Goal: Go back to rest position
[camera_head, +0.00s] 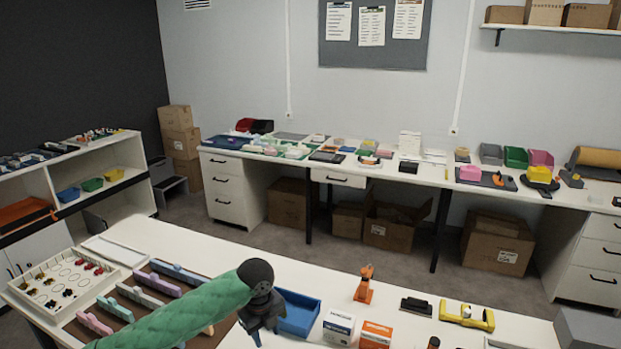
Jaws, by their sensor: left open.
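My left arm, in a green sleeve, comes in from the bottom left over the near white table (222,251). My left gripper (252,332) points down at its end, beside the blue bin (299,313). The gripper is dark and partly cut off by the frame's lower edge, and nothing shows held in it. My right gripper is not in view.
On the near table are a tray of small parts (62,283), several pastel handled blocks (146,297), small boxes (338,328), an orange tool (364,286) and a yellow tool (467,316). A long workbench (395,170) stands along the back wall, with cartons (390,228) beneath.

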